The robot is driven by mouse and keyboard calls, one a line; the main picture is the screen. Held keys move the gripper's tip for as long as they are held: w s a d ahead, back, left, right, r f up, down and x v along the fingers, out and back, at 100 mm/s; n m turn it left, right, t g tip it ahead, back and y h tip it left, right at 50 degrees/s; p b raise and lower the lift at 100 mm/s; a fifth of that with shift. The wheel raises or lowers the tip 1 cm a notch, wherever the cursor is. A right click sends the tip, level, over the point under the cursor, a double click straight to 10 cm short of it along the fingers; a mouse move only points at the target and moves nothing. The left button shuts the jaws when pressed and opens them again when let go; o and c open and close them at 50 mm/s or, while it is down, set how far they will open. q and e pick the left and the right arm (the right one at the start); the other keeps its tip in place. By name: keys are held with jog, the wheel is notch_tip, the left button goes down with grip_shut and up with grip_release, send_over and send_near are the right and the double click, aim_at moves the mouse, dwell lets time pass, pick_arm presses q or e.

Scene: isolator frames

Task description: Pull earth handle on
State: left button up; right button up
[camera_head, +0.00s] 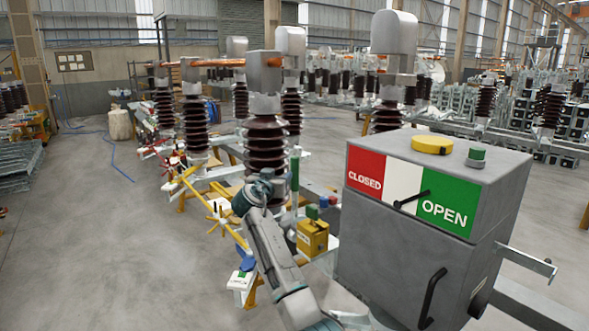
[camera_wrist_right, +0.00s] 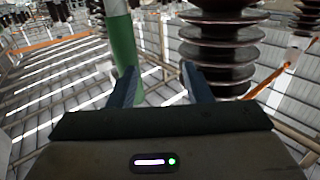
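My right gripper (camera_head: 262,180) is raised in front of the dark ribbed insulators. In the right wrist view its two fingers (camera_wrist_right: 160,85) are apart with nothing between their tips. A green and white post (camera_wrist_right: 122,45) stands beyond the left finger, and a ribbed insulator (camera_wrist_right: 222,45) stands beyond the right one. The post also shows in the head view (camera_head: 295,180), just right of the gripper. A yellow bar (camera_head: 198,197) with a yellow spoked knob (camera_head: 221,218) lies to the gripper's left, apart from it. I cannot tell which part is the earth handle. My left gripper is out of view.
A grey box (camera_head: 400,245) with a CLOSED/OPEN label and a black side handle (camera_head: 431,298) stands close on the right. A small yellow box (camera_head: 312,238) sits between it and my right arm.

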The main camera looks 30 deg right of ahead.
jog(key=v, duration=0.9)
jog(key=shift+a+f+b, duration=0.25)
jog(key=shift+a+b, duration=0.15)
jog(key=shift+s, duration=0.1)
dwell(0.6)
